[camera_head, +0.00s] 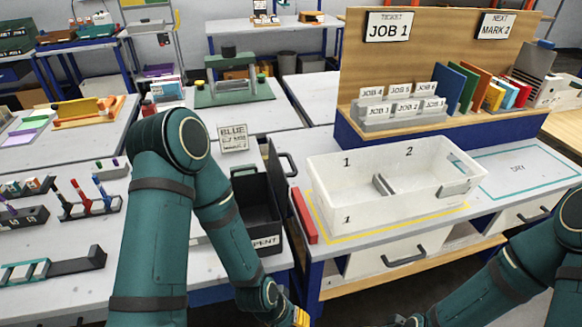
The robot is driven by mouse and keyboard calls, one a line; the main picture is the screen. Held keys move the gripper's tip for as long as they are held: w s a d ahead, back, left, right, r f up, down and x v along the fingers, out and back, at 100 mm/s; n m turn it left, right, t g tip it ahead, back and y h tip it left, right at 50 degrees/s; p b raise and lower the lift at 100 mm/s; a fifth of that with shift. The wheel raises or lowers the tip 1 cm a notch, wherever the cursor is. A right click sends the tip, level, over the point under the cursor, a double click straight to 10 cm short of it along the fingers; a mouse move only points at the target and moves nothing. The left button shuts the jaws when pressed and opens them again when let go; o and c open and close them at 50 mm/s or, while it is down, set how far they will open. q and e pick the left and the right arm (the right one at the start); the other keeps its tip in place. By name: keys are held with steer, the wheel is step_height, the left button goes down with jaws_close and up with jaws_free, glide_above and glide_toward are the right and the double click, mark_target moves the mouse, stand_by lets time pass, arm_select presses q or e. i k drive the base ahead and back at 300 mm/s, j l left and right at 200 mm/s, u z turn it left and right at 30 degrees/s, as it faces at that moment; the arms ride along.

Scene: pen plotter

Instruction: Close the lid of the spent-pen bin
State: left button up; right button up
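The spent-pen bin (257,215) is a dark box with a white label ending in "PENT" on its front, partly covered by my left forearm. Its inside shows from above, so it stands open. A dark panel with a handle (288,164), which looks like its lid, stands upright at the bin's right back side. My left arm passes in front of the bin. A yellow bit (301,317) at its end shows at the bottom edge; the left fingers cannot be made out. My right arm enters at the lower right, and its gripper is cut off by the bottom edge.
A white tray (335,200) stands right of the bin, with a red bar (304,215) between them. A "BLUE" sign (233,138) stands behind the bin. Pen racks (90,205) are on the left table. A drawer handle (404,257) sticks out below the tray.

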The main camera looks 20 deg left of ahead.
mark_target(279, 181)
steer(key=i+l, duration=0.2)
steer(key=l, duration=0.2)
steer(key=i+l, duration=0.25)
steer(key=l, duration=0.2)
steer(key=l+u, duration=0.1)
steer(key=u, duration=0.25)
steer(key=i+l+u, duration=0.1)
steer(key=u, duration=0.3)
steer(key=l+u, duration=0.35)
steer(key=j+u, duration=0.1)
steer(key=u, duration=0.35)
